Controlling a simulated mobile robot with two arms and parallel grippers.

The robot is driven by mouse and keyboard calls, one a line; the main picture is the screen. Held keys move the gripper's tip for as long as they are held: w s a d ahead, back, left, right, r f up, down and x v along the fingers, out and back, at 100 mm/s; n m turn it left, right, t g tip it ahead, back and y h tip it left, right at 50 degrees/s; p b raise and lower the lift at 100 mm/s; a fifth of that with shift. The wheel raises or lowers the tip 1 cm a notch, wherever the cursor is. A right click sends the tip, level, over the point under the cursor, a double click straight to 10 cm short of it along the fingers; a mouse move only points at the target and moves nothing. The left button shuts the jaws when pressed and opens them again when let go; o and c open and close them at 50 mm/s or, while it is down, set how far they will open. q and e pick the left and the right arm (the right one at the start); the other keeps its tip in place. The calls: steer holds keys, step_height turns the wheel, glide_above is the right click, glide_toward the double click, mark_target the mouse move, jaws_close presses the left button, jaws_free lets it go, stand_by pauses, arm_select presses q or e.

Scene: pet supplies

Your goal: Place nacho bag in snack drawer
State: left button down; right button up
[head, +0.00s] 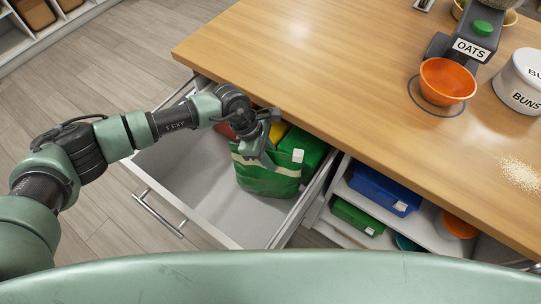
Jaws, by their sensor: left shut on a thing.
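An open drawer (200,185) with a grey interior sticks out from under the wooden counter. A green bag with a pale band (268,182) is upright inside the drawer's outline, near its right wall. I take it as the nacho bag, but no name is readable on it. My left gripper (259,156) is shut on the bag's top edge, reaching over the drawer from the left. The gripper and wrist cover part of the bag. I cannot tell whether the bag's bottom touches the drawer floor. My right gripper is not in view.
Behind the bag are a red item (226,130), a yellow item (278,132) and a green package (304,149). The drawer's front left is bare. The counter (330,60) holds an orange bowl (446,80) and a BUNS canister (520,85). Blue (383,190) and green boxes sit on shelves right.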

arm_select(q)
steer(key=c, duration=1.2)
jaws_free()
steer(key=shift+o, duration=0.2)
steer(key=shift+r, duration=0.15)
steer(key=b+v, duration=0.2)
steer(key=v, duration=0.9)
steer(key=shift+a+r, duration=0.2)
steer(key=shift+r, duration=0.15)
